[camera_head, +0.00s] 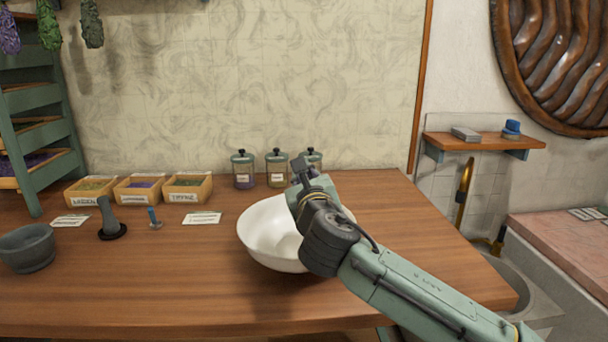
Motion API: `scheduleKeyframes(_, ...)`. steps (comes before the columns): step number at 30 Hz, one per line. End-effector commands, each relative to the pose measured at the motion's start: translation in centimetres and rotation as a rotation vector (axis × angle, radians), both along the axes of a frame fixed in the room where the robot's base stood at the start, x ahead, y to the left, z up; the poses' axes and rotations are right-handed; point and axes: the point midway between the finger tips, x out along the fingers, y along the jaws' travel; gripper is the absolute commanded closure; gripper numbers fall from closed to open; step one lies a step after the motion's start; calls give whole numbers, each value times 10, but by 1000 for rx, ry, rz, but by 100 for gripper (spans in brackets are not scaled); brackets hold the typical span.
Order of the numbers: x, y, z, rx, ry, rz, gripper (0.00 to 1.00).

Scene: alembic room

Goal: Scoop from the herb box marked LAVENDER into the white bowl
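Three wooden herb boxes with labels stand in a row at the back left of the table. The middle box (139,189) holds purple herb, and its small label looks like LAVENDER but is blurred. The left box (90,191) and right box (187,188) hold greenish herb. The white bowl (268,233) stands upright at mid-table, its right part hidden by my arm. My gripper (301,169) is above the bowl's far side, right of the boxes; its fingers are too small to judge. A small blue-handled tool (154,219), perhaps a scoop, stands in front of the boxes.
A grey mortar (27,248) and a grey-green handled piece on a dark round base (112,220) stand at left. Paper cards (202,218) lie before the boxes. Lidded jars (243,169) stand behind the bowl. The table's front left and right side are clear.

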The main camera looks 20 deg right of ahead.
Motion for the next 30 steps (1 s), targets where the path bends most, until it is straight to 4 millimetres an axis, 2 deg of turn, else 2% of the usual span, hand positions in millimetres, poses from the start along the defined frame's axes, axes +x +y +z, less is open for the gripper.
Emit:
scheduleKeyframes(9, 0, 0, -29, 2, 0, 0, 100)
scheduleKeyframes(11, 0, 0, -19, 68, 2, 1, 100)
scheduleKeyframes(30, 0, 0, -20, 559, 23, 1, 100)
